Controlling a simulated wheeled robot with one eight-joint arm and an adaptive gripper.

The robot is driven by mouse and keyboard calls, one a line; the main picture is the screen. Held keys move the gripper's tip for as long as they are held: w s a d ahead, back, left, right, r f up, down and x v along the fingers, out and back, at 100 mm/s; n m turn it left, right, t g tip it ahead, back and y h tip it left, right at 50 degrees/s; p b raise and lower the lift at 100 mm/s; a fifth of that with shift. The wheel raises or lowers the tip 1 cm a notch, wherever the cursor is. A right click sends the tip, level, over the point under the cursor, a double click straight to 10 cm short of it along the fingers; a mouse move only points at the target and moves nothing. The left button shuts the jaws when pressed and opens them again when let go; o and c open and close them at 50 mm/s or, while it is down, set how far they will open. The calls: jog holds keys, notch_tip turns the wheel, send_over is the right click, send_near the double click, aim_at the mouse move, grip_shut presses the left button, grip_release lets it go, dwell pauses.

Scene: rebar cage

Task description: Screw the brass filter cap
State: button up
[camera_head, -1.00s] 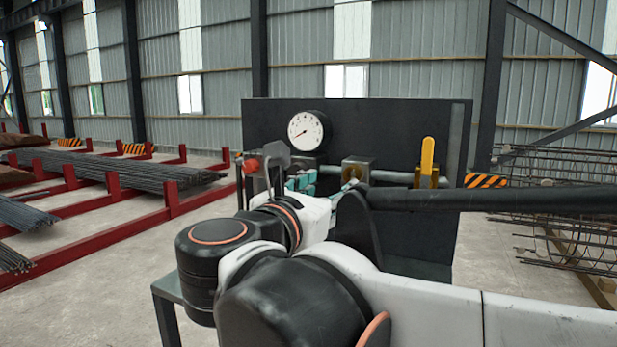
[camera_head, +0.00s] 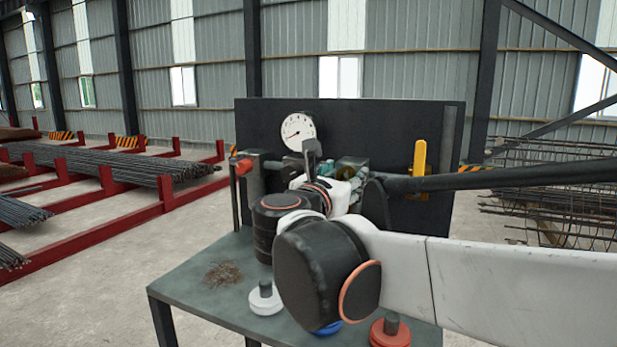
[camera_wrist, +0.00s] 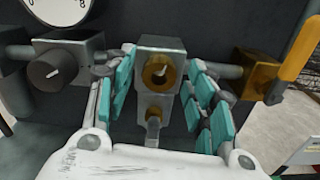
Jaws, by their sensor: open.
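The brass filter cap (camera_wrist: 157,72) is a round brass ring on the front of a grey metal block (camera_wrist: 160,44) in the middle of the wrist view. My gripper (camera_wrist: 164,76) is open, with teal-padded fingers to the left and right of the cap. The fingers appear apart from it, and nothing is held. In the head view the cap (camera_head: 350,172) is mostly hidden behind my arm and fingers.
A dark panel (camera_head: 370,120) carries a gauge (camera_head: 298,132), a pipe and a yellow-handled valve (camera_head: 419,160). A dark knob (camera_wrist: 45,74) is left of the cap.

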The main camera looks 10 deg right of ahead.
jog(key=c, duration=1.1)
jog(key=shift+o, duration=0.2)
jog(key=shift+m, duration=0.4)
jog(key=m+b, duration=0.1)
jog(key=m, duration=0.2)
jog(key=m+b, duration=0.1)
jog(key=m, duration=0.4)
jog(key=shift+f, duration=0.1)
jog(key=m, duration=0.3)
jog(key=shift+m+b, duration=0.3)
jog(key=m, duration=0.3)
jog(key=shift+s+m, duration=0.1)
jog(key=shift+m, duration=0.3)
jog(key=m+b, duration=0.1)
jog(key=m, duration=0.5)
jog(key=shift+f, duration=0.15)
